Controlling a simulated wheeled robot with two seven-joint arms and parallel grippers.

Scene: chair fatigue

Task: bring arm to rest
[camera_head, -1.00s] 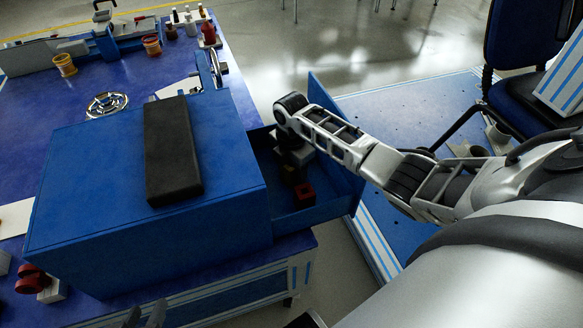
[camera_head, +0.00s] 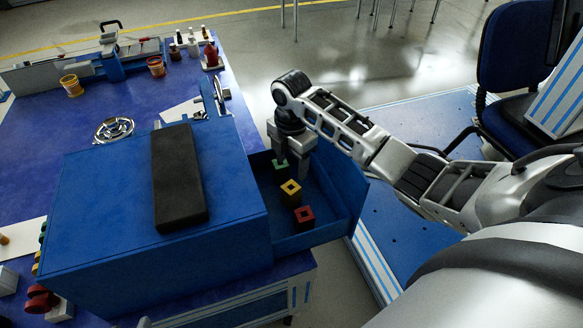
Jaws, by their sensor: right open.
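My right arm reaches in from the right, and its gripper (camera_head: 290,167) points down over the open blue drawer (camera_head: 338,208). Its two fingers are apart. A green square piece (camera_head: 279,165) lies in the drawer between or just behind the fingers; I cannot tell whether they touch it. A yellow square piece (camera_head: 291,187) and a red one (camera_head: 304,215) lie in a row nearer to me, clear of the fingers. Only a small grey tip, probably of my left gripper (camera_head: 144,322), shows at the bottom edge.
The blue cabinet (camera_head: 110,220) carries a long black block (camera_head: 180,178) on top. Behind it on the blue table (camera_head: 80,140) are a metal ring, cups and small bottles. A blue chair (camera_head: 515,50) stands at the right. The floor behind the drawer is open.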

